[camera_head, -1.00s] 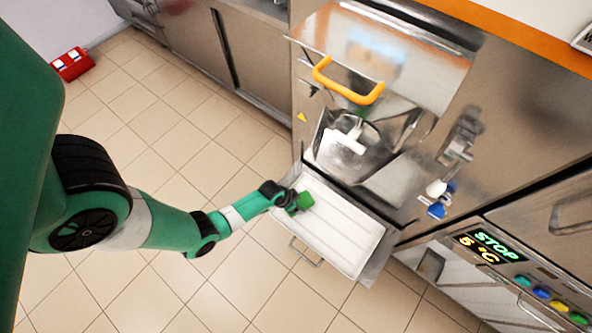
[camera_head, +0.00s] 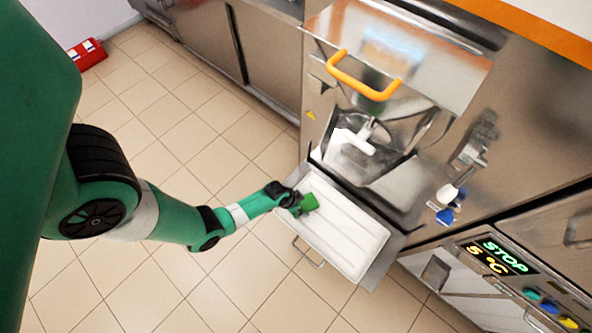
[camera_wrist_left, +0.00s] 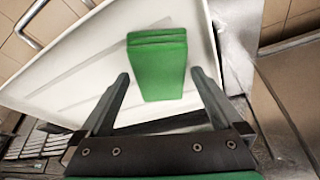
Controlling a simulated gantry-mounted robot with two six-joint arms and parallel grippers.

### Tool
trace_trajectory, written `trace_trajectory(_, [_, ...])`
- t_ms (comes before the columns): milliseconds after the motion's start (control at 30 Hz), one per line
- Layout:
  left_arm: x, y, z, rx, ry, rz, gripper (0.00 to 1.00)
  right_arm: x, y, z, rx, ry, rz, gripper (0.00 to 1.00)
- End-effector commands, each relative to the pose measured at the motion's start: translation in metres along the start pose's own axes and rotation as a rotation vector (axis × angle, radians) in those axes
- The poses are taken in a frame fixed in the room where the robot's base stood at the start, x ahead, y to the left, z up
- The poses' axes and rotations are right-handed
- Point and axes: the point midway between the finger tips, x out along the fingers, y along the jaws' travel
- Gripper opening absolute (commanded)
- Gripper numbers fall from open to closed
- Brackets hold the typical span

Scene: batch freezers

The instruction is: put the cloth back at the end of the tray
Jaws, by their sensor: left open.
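The green cloth (camera_head: 309,202) is a folded block lying at the upper left end of the white tray (camera_head: 345,240). In the left wrist view the cloth (camera_wrist_left: 158,62) rests on the white tray (camera_wrist_left: 60,95), just beyond and between my fingertips. My left gripper (camera_head: 297,207) is at that end of the tray, right beside the cloth. In the left wrist view my left gripper (camera_wrist_left: 160,88) is open, with one finger on each side of the cloth's near part and visible gaps to it. My right gripper does not show.
The steel batch freezer (camera_head: 385,110) with an orange handle (camera_head: 363,88) stands behind the tray. A metal handle (camera_head: 308,253) sticks out at the tray's front. A red box (camera_head: 87,54) lies on the far floor.

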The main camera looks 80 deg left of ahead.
Motion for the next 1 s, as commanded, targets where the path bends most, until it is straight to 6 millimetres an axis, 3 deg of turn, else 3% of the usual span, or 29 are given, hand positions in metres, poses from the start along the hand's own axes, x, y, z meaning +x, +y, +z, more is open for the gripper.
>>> trace_trajectory(200, [-0.059,0.000,-0.003,-0.002,0.001,-0.001,1.00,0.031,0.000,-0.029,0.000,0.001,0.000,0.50])
trace_trajectory(400, [-0.101,0.000,-0.002,-0.001,-0.001,0.000,1.00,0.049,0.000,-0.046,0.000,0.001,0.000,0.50])
trace_trajectory(567, [-0.113,0.000,-0.001,-0.001,-0.001,0.000,1.00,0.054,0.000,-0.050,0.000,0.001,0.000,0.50])
trace_trajectory(1000, [-0.112,0.000,0.000,0.000,0.000,0.000,1.00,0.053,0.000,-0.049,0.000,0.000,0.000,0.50])
